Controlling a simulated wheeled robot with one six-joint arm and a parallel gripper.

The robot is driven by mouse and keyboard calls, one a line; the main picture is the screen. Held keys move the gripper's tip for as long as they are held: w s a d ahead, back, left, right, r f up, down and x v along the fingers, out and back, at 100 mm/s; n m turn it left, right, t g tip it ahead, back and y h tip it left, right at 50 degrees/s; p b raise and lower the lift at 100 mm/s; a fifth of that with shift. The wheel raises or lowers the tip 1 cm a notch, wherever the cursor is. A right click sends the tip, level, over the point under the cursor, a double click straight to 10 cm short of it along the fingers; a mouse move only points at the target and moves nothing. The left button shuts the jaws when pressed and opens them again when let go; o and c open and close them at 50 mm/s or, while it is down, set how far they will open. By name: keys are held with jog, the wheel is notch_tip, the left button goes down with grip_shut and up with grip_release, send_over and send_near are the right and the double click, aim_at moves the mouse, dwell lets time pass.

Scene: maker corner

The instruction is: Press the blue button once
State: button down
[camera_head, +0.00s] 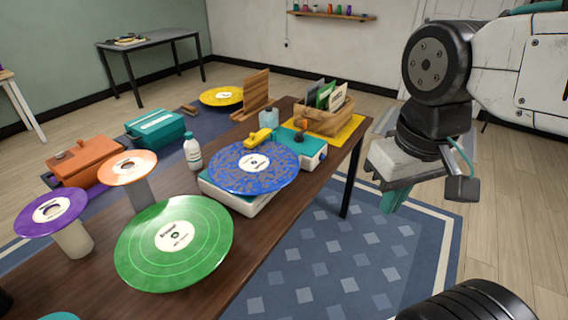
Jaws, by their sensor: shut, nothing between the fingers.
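A large blue speckled disc (238,182) with a white centre label lies on a white box (240,203) on the dark wooden table. I cannot make out a distinct blue button; the disc covers much of the box top. Behind it is a teal-topped white device (313,157) with a dark and orange knob (299,141). My gripper (394,202) hangs at the right, past the table's right edge and above the rug. Its teal fingers point down, are shut and empty, and are apart from the disc and the devices.
A green disc (205,225) lies at the table front. A white bottle (193,155), yellow block (257,138) and wooden crate (320,121) are near the blue disc. The rug (350,260) right of the table is clear.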

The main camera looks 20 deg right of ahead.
jog(key=shift+a, duration=0.4)
jog(key=w+d+f+n+t+h, duration=0.1)
jog(key=w+d+f+t, duration=0.25)
jog(key=w, duration=0.85)
jog(key=w+d+f+n+t, duration=0.2)
jog(key=w+d+f, duration=0.25)
jog(key=w, duration=0.75)
jog(key=w+d+f+n+t+h, duration=0.1)
jog(key=w+d+f+t, duration=0.3)
jog(key=w, duration=0.8)
jog(key=w+d+f+n+t, duration=0.3)
jog(key=w+d+f, duration=0.4)
jog(key=d+f, duration=0.1)
jog(key=s+d+f+t, duration=0.1)
jog(key=d+f+t, duration=0.1)
jog(key=f, duration=0.3)
jog(key=s+d+f+n+t, duration=0.1)
jog(key=d+f+t, duration=0.1)
jog(key=f, duration=0.4)
jog(key=shift+s+t, duration=0.35)
